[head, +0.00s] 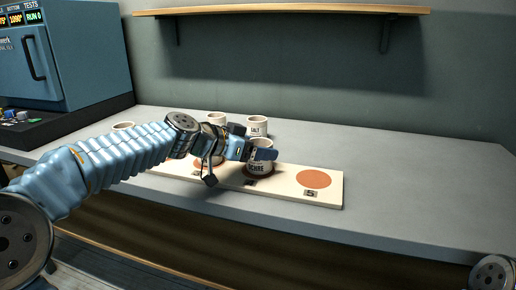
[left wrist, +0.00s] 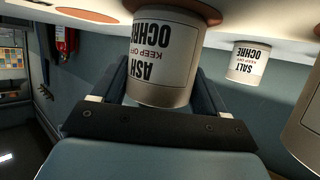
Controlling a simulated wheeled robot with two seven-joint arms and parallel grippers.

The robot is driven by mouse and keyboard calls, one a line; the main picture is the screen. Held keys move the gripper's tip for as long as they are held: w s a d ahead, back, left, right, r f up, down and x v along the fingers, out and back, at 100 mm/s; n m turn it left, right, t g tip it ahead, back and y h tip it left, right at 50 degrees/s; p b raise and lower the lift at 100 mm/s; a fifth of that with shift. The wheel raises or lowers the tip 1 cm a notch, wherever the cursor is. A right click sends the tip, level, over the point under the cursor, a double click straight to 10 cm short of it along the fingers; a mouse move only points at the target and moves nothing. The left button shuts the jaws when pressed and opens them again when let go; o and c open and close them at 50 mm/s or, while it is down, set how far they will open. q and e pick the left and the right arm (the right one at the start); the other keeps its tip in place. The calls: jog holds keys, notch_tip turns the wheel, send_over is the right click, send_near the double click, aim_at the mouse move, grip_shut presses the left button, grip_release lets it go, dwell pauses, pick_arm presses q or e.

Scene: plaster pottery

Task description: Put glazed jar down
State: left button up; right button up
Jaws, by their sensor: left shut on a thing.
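My left gripper (head: 262,155) is shut on a pale jar (head: 261,170) labelled ASH OCHRE. In the left wrist view the jar (left wrist: 163,60) appears upside down, between the gripper's fingers (left wrist: 160,95). Its base is at an orange-brown disc on the pale board (head: 328,193); it looks upright and in contact or nearly so, and I cannot tell which. The arm partly covers the jar in the head view. A bare orange-brown disc (head: 314,179) marked 5 lies to its right. My right gripper is not in view.
A SALT OCHRE jar (left wrist: 248,62) stands apart from the held jar. In the head view a salt-labelled jar (head: 257,125) and another jar (head: 216,118) stand behind the board. A blue kiln (head: 75,55) is at the left. The counter's right side (head: 430,175) is clear.

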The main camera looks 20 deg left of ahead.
pick_arm(q)
jog(key=o, duration=1.1)
jog(key=shift+f, duration=0.1)
jog(key=shift+r+p, duration=0.25)
jog(key=shift+p, duration=0.05)
jog(key=b+v, duration=0.3)
jog(key=v, duration=0.9)
jog(key=shift+f, duration=0.1)
